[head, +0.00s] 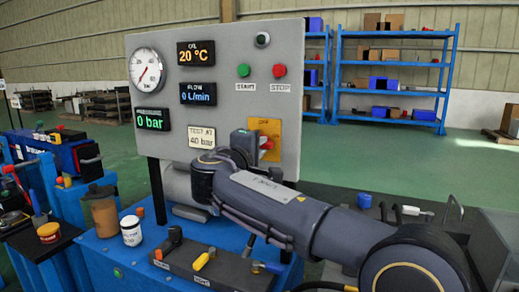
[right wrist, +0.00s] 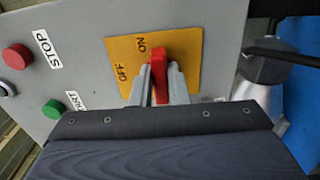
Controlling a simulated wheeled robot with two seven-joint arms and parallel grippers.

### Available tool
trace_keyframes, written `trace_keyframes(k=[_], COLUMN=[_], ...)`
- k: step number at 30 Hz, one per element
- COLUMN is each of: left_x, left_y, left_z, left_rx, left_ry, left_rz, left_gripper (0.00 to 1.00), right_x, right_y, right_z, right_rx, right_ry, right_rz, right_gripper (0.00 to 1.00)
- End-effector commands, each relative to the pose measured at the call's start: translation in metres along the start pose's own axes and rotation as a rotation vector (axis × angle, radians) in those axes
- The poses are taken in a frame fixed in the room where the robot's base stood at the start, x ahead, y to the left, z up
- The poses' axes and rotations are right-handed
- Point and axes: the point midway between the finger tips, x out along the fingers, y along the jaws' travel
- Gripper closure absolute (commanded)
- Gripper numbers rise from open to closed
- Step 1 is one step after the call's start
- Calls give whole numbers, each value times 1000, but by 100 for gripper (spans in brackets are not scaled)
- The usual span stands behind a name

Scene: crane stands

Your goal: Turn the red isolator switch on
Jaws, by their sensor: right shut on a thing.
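The red isolator switch handle (right wrist: 158,77) sits on a yellow plate (right wrist: 185,50) marked ON and OFF. In the right wrist view its upper end lies beside the word ON, with OFF farther to the left. My right gripper (right wrist: 158,84) is shut on the handle, one finger on each side. In the head view the yellow plate (head: 272,126) is at the panel's lower right, and the handle (head: 266,145) shows only in part behind my right gripper (head: 258,147). My left gripper is not in view.
The grey panel (head: 225,30) carries a gauge (head: 147,70), displays, a green START button (head: 243,70) and a red STOP button (head: 279,70). The blue bench (head: 105,255) below holds a white jar (head: 131,231), a brown bottle (head: 102,213) and a valve block (head: 215,270).

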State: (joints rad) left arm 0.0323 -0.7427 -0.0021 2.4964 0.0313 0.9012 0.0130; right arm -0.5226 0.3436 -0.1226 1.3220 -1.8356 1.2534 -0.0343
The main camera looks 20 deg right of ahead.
Motion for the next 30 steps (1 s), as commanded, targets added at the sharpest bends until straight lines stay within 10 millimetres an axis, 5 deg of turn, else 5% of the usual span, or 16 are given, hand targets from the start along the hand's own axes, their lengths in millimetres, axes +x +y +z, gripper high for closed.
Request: trace_keyframes(k=[6, 7, 12, 22, 30], left_x=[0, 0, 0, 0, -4], left_y=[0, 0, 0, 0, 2], left_z=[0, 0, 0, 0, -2], left_rx=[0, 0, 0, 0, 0], left_ry=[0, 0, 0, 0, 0], left_rz=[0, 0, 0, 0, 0], left_gripper=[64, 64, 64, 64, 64], right_x=[0, 0, 0, -5, -49], right_y=[-2, -2, -1, 0, 0], right_z=[0, 0, 0, 0, -1], right_rx=[1, 1, 0, 0, -1], right_ry=[0, 0, 0, 1, 5], right_rz=[-4, -4, -2, -1, -1], right_gripper=[100, 83, 64, 64, 64])
